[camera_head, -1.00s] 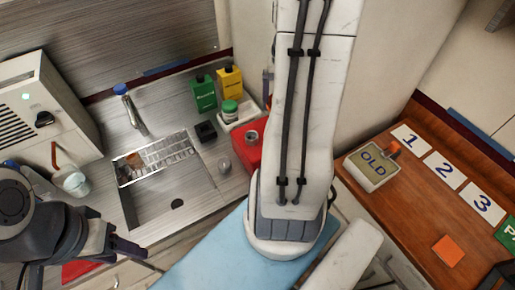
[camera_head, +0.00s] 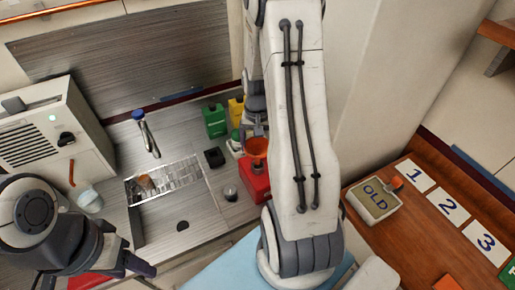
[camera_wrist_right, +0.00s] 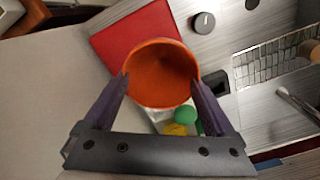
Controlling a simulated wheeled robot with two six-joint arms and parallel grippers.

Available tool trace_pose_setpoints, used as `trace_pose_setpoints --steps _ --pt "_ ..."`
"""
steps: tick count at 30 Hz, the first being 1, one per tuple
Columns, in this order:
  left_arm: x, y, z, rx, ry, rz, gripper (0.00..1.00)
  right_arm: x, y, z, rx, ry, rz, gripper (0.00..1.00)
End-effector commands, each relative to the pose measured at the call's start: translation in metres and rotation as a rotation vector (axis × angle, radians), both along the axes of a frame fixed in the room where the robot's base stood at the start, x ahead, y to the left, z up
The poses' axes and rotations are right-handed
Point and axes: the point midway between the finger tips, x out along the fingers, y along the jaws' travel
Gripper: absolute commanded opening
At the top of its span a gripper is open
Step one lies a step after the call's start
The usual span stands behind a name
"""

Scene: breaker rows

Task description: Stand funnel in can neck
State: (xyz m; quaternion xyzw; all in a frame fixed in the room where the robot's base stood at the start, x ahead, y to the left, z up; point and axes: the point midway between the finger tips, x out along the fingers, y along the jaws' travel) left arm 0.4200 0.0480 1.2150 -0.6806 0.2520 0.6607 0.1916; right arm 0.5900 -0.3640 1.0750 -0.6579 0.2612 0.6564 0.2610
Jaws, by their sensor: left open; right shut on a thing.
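An orange funnel (camera_head: 257,148) is in my right gripper (camera_head: 256,132), at the red can (camera_head: 256,184) on the counter. In the right wrist view, the right gripper (camera_wrist_right: 160,92) is shut on the funnel (camera_wrist_right: 160,72), its fingers on both sides of the rim. The red can (camera_wrist_right: 118,45) shows behind the funnel there. The can's neck is hidden, so I cannot tell whether the spout is in it or above it. My left gripper (camera_head: 148,272) is open and empty, low at the left near the counter's front edge.
A green bottle (camera_head: 214,121) and a yellow bottle (camera_head: 236,112) stand behind the can. The sink (camera_head: 170,215) and tap (camera_head: 147,135) lie further left.

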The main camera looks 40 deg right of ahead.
Motion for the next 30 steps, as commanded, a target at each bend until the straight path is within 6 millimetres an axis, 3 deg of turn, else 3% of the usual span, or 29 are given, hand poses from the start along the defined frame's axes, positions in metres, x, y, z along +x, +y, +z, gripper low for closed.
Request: trace_pose_setpoints --steps 6,18,19,30 --pt "0.0 0.0 0.011 0.0 0.0 -0.002 0.55 -0.002 -0.001 -0.024 0.002 0.004 -0.002 0.35" --pt "0.0 0.0 0.006 0.0 0.0 -0.001 0.55 -0.002 -0.002 -0.031 0.001 0.001 -0.004 0.35" --pt "0.0 0.0 0.007 0.0 0.0 -0.001 0.55 -0.002 -0.002 -0.03 0.001 0.001 -0.004 0.97" --pt "0.0 0.0 0.009 0.0 0.0 -0.001 0.55 -0.002 -0.002 -0.023 0.0 0.0 -0.003 1.0"
